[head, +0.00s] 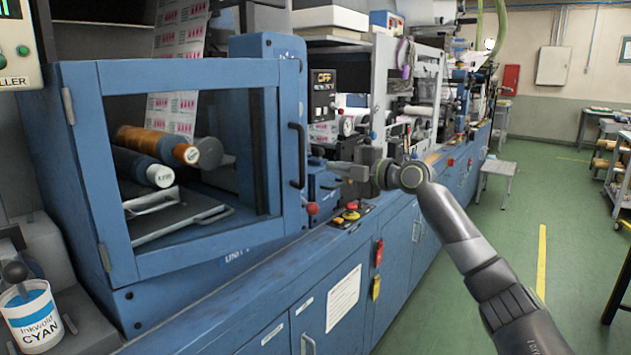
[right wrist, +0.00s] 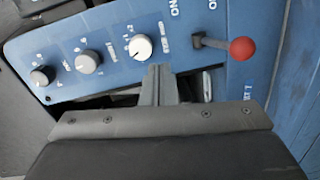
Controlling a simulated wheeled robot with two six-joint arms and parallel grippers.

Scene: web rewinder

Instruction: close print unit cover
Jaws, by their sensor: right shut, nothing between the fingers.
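The print unit cover (head: 190,247) is a blue frame with a large window opening, hinged at its left side. It looks ajar, angled out from the blue machine; the exact angle is hard to tell. Its black upright handle (head: 297,155) is on the right side. My right gripper (head: 332,168) is to the right of the handle, apart from it, pointing left. In the right wrist view its fingers (right wrist: 159,82) are shut and empty in front of a blue knob panel (right wrist: 110,55). The cover is not clearly identifiable there. My left gripper is out of view.
A red-ball lever (right wrist: 240,48) sticks out near my right fingers. Buttons (head: 350,212) sit on the ledge below. Rollers (head: 150,145) show through the cover window. A cyan ink bucket (head: 32,318) stands at lower left. The green floor (head: 500,240) is open at right.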

